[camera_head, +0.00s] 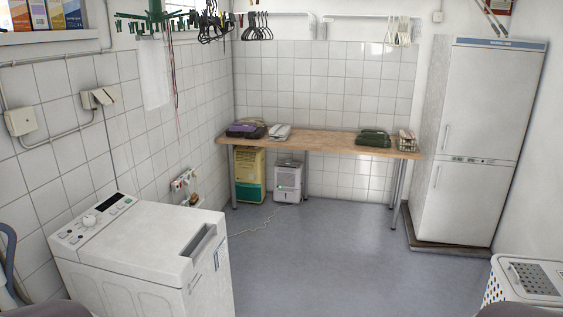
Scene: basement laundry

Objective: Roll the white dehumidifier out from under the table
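The white dehumidifier (288,182) stands upright on the floor under the wooden table (313,144), near the back wall. It has a dark panel on its lower front. A yellow-green unit (249,174) stands close to its left, also under the table. A pale cord (252,226) lies on the floor in front of them. The dehumidifier's wheels are too small to make out. Neither of my grippers shows in the head view.
A white top-loading washer (137,253) stands at the near left. A tall white fridge (474,145) stands on a dark base at the right. A white perforated basket (524,281) is at the near right. The grey floor (335,255) between them is clear.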

